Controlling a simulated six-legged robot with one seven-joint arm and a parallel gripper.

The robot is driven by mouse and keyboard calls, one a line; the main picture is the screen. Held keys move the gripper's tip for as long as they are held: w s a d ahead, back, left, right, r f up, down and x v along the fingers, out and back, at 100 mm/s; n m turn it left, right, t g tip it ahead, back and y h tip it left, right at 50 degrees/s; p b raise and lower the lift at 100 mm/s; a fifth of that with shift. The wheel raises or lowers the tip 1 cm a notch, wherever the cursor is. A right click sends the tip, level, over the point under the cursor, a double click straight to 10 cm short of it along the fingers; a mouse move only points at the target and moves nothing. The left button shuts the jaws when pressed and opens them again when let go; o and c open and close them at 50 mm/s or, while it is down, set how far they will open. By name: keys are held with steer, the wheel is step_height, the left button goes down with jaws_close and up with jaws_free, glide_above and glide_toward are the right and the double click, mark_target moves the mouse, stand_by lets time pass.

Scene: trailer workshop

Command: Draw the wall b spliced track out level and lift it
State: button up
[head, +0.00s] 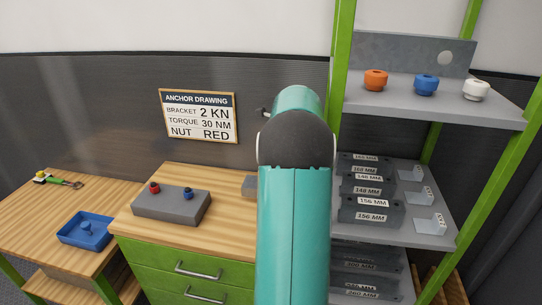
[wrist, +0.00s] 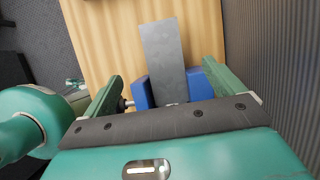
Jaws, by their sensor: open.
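My gripper (wrist: 171,88) shows in the wrist view with its two green fingers spread apart, a blue block on the inner side of each. A flat grey strip (wrist: 163,48) runs from between the blue blocks away over a pale wooden surface. It may be the spliced track, but no label or splice shows. I cannot tell whether the blue blocks touch it. In the head view my teal arm hides the gripper.
A grey box with red and blue knobs (head: 172,204) stands on the workbench (head: 185,175). A blue tray (head: 86,230) lies on the left table. A green-post shelf (head: 432,110) with nuts and labelled grey brackets stands close on the right. A ribbed wall (wrist: 280,60) is at the wrist view's right.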

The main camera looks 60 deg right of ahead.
mark_target(249, 187)
steer(key=x, duration=1.4)
steer(key=shift+s+d, duration=0.1)
steer(key=shift+d, duration=0.15)
steer(key=shift+c, duration=0.2)
steer(key=c, duration=1.1)
steer(key=o, duration=0.4)
steer(key=c, duration=0.4)
steer(key=shift+r, duration=0.15)
steer(key=shift+r, duration=0.15)
